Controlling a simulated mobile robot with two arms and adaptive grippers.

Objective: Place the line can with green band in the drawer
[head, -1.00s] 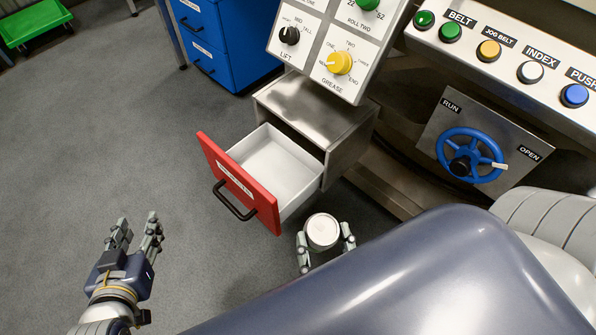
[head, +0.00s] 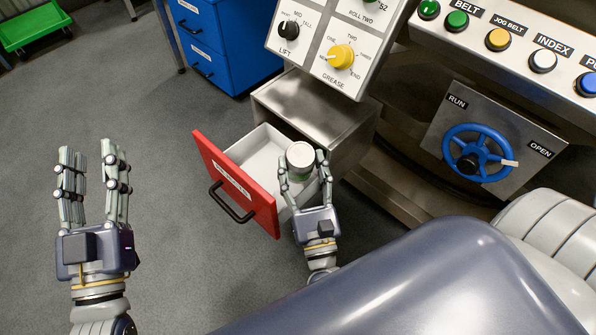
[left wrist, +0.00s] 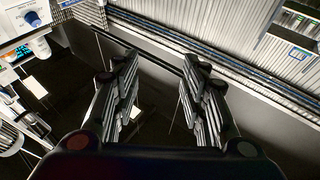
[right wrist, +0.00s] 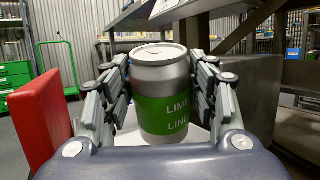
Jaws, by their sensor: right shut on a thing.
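The can with the green band (right wrist: 163,95) stands upright between the fingers of my right gripper (head: 303,172), which is shut on it. The band reads "LIME LINE" in the right wrist view. In the head view the can's pale top (head: 300,155) is over the right part of the open drawer (head: 258,150). Its height above the drawer floor is hard to tell. The drawer has a red front (head: 232,183) with a black handle and a pale, empty-looking inside. My left gripper (head: 88,150) is open and empty over the floor at the left.
The drawer's steel housing (head: 315,108) stands right behind it, under the knob panel (head: 325,45). A blue wheel (head: 475,150) and a button row (head: 497,38) are at the right. The left floor is clear.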

